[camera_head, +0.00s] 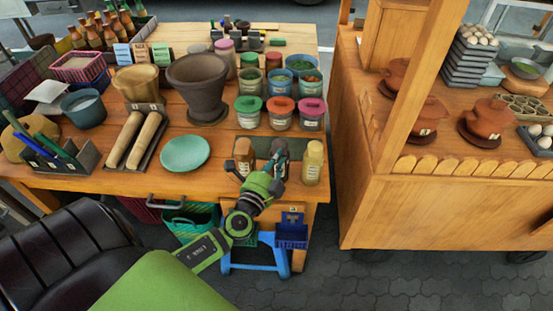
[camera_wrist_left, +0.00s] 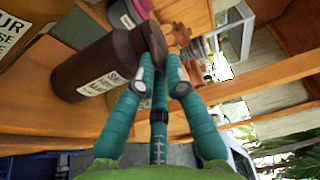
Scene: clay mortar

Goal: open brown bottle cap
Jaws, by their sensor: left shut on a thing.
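The brown bottle (camera_wrist_left: 100,65) fills the left of the left wrist view, with a white label on its side. Its dark brown cap (camera_wrist_left: 154,45) is at the neck end, between the teal fingers of my left gripper (camera_wrist_left: 163,80), which is shut on it. I see no clear gap between cap and neck. In the head view my left gripper (camera_head: 278,162) is at the front right of the wooden table, among a row of small bottles. There it hides most of the bottle it holds. My right gripper is not in view.
An amber bottle (camera_head: 245,157) stands close on the left and a pale yellow bottle (camera_head: 313,163) on the right. Behind are several lidded jars, including a green-lidded one (camera_head: 248,112). A teal plate (camera_head: 185,153) lies left. A wooden cart (camera_head: 440,200) stands right, across a gap.

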